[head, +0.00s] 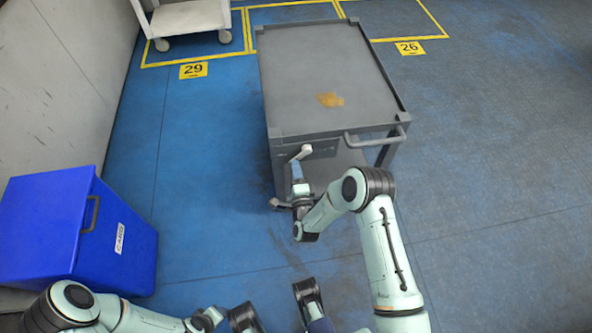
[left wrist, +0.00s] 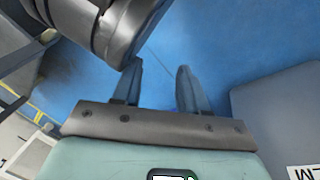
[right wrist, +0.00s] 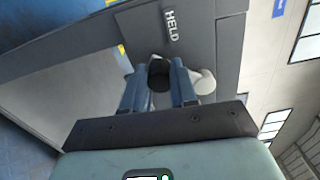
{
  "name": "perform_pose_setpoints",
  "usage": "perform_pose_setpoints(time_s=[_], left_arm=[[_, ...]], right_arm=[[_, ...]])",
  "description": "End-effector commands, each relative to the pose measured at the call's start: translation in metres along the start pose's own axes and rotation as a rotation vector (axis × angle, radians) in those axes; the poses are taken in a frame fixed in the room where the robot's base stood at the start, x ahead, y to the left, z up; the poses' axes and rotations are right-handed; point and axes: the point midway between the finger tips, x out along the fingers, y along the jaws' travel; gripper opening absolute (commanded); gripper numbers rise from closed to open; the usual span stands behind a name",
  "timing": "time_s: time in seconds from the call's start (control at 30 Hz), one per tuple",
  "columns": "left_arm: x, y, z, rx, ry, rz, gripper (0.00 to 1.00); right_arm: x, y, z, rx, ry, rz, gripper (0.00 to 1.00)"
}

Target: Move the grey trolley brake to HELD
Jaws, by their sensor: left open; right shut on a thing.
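The grey trolley (head: 325,70) stands at the centre of the head view. A pale brake lever (head: 303,152) is on its near end panel, below the top. My right gripper (head: 298,172) is at this lever. In the right wrist view my right gripper (right wrist: 159,82) is shut on the lever, whose pale rounded part (right wrist: 206,82) shows beside the right finger. A HELD label (right wrist: 169,25) is on the panel beyond the fingers. Most of the lever is hidden by the fingers. In the left wrist view my left gripper (left wrist: 157,88) is open and empty, away from the trolley.
A blue bin (head: 65,235) stands on the floor at the left, beside a pale wall (head: 55,90). A white cart (head: 190,18) stands at the back. A handle (head: 377,137) sticks out from the trolley's near end. The floor at the right is clear.

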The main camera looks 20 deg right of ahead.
Motion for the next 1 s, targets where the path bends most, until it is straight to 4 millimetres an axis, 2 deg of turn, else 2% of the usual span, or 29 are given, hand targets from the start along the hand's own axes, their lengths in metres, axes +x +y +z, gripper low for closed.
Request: perform_pose_setpoints(time_s=[0.33, 0.37, 0.4, 0.43, 0.77, 0.87, 1.0], left_arm=[[0.000, 0.000, 0.000, 0.000, 0.000, 0.000, 0.43], [0.000, 0.000, 0.000, 0.000, 0.000, 0.000, 0.43], [0.000, 0.000, 0.000, 0.000, 0.000, 0.000, 0.43], [0.000, 0.000, 0.000, 0.000, 0.000, 0.000, 0.43], [-0.001, 0.001, -0.001, 0.001, 0.004, 0.001, 0.43], [-0.005, 0.004, -0.005, 0.004, 0.017, 0.007, 0.43], [-0.015, 0.015, -0.017, 0.014, 0.055, 0.026, 0.43]], right_arm=[[-0.001, -0.001, 0.003, 0.008, -0.005, 0.000, 0.00], [-0.001, -0.001, 0.003, 0.008, -0.005, 0.000, 0.37], [-0.001, -0.001, 0.003, 0.008, -0.005, 0.000, 0.50], [-0.001, -0.001, 0.003, 0.007, -0.005, 0.000, 0.53], [-0.003, 0.000, 0.001, 0.005, -0.002, 0.001, 0.53], [-0.013, 0.000, 0.001, 0.004, -0.002, 0.003, 0.53], [-0.040, -0.001, 0.002, 0.005, -0.003, 0.006, 0.53]])
